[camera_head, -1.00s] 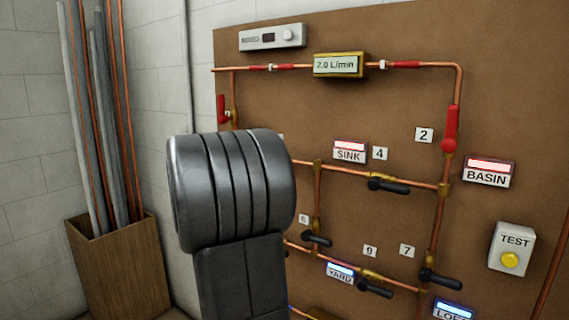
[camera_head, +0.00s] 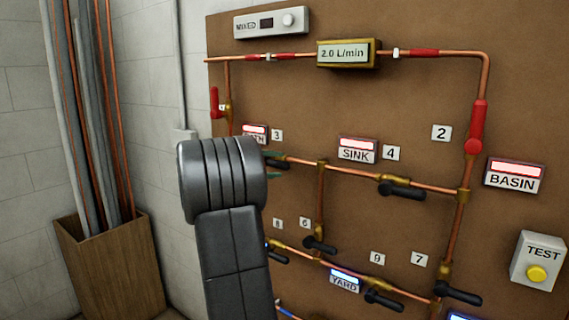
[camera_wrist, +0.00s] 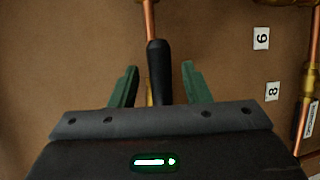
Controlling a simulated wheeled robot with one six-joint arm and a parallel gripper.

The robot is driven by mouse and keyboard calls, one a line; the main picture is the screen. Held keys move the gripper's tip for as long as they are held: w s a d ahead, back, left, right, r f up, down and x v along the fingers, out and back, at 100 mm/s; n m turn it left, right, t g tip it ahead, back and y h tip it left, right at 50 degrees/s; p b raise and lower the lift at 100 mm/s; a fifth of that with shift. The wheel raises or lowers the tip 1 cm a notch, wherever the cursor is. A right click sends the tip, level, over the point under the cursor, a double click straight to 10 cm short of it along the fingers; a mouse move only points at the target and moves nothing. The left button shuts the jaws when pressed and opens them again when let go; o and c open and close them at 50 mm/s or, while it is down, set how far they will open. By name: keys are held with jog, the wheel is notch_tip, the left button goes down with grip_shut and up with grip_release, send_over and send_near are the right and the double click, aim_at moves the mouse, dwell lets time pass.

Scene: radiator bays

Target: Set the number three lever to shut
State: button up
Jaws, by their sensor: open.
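The number three lever is a black handle (camera_wrist: 158,72) in the wrist view, lying roughly in line with its copper pipe. In the head view the small "3" plate (camera_head: 277,135) sits just above it, and my arm hides most of the lever. My gripper (camera_wrist: 159,68) is open, with one green finger on each side of the handle and gaps between. In the head view only the green fingertips (camera_head: 276,165) show past my arm, at the pipe. The handle's lower part is hidden behind my gripper body in the wrist view.
The number four lever (camera_head: 403,190) lies along the same pipe, further right. The number six lever (camera_head: 320,245) is below. A flow meter (camera_head: 343,53) reads 2.0 L/min. A TEST button box (camera_head: 538,262) is at right. A wooden bin of pipes (camera_head: 110,270) stands at left.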

aim_at(285, 165)
jog(key=shift+x, duration=1.95)
grip_shut()
